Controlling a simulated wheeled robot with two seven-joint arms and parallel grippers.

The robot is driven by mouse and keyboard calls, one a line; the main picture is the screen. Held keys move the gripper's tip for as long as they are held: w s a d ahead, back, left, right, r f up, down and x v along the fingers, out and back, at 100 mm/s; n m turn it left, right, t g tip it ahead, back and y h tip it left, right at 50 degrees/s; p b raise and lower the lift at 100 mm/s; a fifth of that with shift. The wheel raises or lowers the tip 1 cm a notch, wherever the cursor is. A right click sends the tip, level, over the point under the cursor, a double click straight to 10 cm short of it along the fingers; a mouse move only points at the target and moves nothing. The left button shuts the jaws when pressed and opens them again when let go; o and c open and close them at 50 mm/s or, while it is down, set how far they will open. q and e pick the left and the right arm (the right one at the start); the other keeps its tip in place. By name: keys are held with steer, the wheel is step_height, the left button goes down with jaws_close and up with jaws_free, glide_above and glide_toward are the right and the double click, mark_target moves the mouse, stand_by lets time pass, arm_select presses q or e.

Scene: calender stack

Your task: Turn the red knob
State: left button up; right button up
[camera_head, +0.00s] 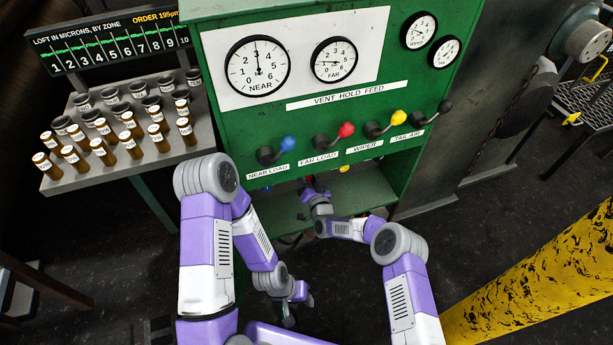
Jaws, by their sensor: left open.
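The red knob (346,129) is the ball end of a black lever on the green panel (235,130), above the label FAR LOAD. My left gripper (297,312) hangs low in front of the cabinet, well below the red knob and apart from it. It is open and looks empty. My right gripper (308,187) is below the lever row, at the opening under the panel, not touching the red knob. Its fingers are small and dark, so I cannot tell whether they are open.
A blue knob (288,143) is left of the red one; a yellow knob (398,117) and a black knob (444,106) are to its right. Gauges (334,61) sit above. A rack (160,155) of labelled vials stands left. A yellow post (540,270) stands right.

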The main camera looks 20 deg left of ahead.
steer(key=m, duration=0.5)
steer(key=shift+w+d+m, duration=0.15)
steer(key=shift+m, duration=0.15)
steer(key=m, duration=0.5)
steer(key=shift+f+m, duration=0.1)
steer(key=shift+m, duration=0.3)
steer(key=o, duration=1)
